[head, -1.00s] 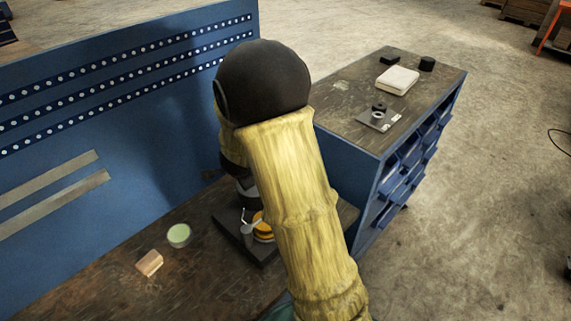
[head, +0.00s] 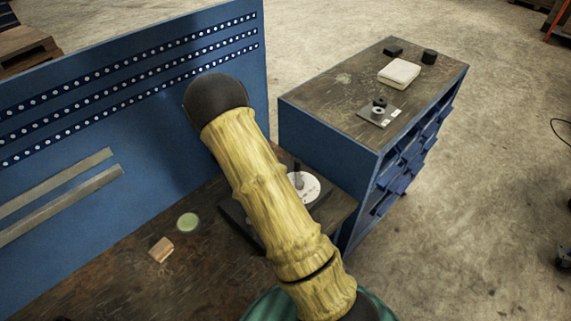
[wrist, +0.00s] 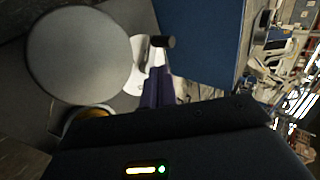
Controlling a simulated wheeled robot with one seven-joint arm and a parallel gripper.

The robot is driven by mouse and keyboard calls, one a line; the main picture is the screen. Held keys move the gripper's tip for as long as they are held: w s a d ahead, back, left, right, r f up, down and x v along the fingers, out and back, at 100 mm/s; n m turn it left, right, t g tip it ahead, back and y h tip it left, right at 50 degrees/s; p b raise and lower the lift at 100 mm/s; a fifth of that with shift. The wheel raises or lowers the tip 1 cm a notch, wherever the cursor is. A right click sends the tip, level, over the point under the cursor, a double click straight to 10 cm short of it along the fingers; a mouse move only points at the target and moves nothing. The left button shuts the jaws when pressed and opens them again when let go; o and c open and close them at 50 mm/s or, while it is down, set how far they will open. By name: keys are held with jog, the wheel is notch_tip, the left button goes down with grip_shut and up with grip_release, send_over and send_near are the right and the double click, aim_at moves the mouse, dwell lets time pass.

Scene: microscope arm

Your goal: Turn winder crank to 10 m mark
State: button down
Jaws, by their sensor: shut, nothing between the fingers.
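The winder stands on a dark base plate (head: 235,222) on the bench, mostly hidden behind my arm in the head view. Its white dial (head: 308,188) with small dark marks shows right of my arm, with a dark upright knob (head: 297,168) at its edge. The marks are too small to read. In the wrist view a large grey disc (wrist: 80,55) fills the upper left, with part of the white dial (wrist: 140,55) and a dark crank handle (wrist: 162,41) beside it. My gripper (wrist: 158,85) is shut and empty, close below the handle; contact cannot be told.
A wood block (head: 161,250) and a round green-topped tin (head: 188,222) lie on the bench at left. A blue perforated panel (head: 100,130) stands behind. A blue drawer cabinet (head: 320,125) at right carries a white pad and small parts.

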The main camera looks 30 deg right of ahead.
aim_at(295, 163)
jog(key=shift+p+x, duration=1.7)
jog(key=shift+x, duration=3.25)
jog(key=shift+d, duration=0.15)
jog(key=shift+w+d+m+g, duration=0.15)
jog(key=shift+d+m+g, duration=0.15)
jog(key=shift+d+m, duration=0.1)
jog(key=shift+w+d+f+b, duration=0.15)
jog(key=shift+d+b, duration=0.2)
jog(key=shift+b, duration=0.6)
jog(key=shift+d, duration=0.1)
jog(key=shift+r, duration=0.2)
